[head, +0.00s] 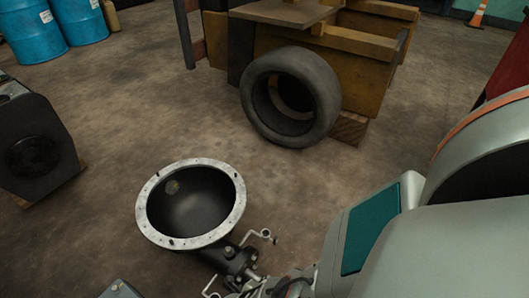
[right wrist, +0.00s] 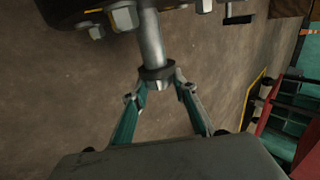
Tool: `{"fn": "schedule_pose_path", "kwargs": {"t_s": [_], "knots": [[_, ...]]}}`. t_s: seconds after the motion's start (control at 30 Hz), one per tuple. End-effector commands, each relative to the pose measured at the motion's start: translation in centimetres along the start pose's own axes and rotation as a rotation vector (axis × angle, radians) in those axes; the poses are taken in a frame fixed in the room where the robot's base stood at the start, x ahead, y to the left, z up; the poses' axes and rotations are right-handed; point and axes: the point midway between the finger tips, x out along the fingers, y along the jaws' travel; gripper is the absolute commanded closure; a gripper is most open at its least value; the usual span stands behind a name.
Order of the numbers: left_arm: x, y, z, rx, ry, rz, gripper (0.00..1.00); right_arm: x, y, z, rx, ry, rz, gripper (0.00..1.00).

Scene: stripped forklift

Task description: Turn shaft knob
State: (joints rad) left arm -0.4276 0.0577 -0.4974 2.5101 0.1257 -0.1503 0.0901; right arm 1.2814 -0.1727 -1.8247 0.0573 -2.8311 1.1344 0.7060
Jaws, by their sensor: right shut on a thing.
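A dark bell-shaped housing (head: 241,192) with a pale bolted rim lies open side up on the floor in the head view. A dark tubular part with small crank-like fittings extends from its lower right toward my right arm. In the right wrist view a grey metal shaft (right wrist: 151,40) runs down to a dark ring-like knob (right wrist: 157,73) at its end. My right gripper (right wrist: 160,83), with teal fingers, is shut on this knob, its tips at the knob's lower side. My left gripper is not in view.
A tire (head: 319,92) leans against a yellow forklift body (head: 372,72) ahead. A dark machine block (head: 35,140) stands at the left, with blue barrels (head: 83,20) behind. An orange cone (head: 478,14) is far right. Floor (head: 130,110) between these is clear.

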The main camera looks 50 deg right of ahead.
Motion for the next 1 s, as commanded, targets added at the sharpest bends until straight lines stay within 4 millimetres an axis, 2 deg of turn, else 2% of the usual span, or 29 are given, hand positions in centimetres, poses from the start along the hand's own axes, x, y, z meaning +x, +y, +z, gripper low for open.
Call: {"fn": "schedule_pose_path", "kwargs": {"t_s": [0.23, 0.27, 0.3, 0.83, 1.0], "knots": [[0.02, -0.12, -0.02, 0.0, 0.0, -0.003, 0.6, 0.06, 0.16, -0.17, -0.002, 0.002, 0.003, 0.94], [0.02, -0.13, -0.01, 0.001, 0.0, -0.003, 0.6, 0.05, 0.16, -0.17, -0.002, 0.002, 0.003, 0.65], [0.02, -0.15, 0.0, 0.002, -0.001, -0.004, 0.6, 0.05, 0.14, -0.15, -0.002, 0.001, 0.003, 0.56], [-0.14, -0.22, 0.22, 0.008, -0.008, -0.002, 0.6, -0.01, -0.04, 0.05, 0.0, 0.0, 0.001, 0.56], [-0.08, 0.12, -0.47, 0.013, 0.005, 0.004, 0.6, -0.1, -0.28, 0.19, 0.003, 0.0, 0.018, 0.56]]}}
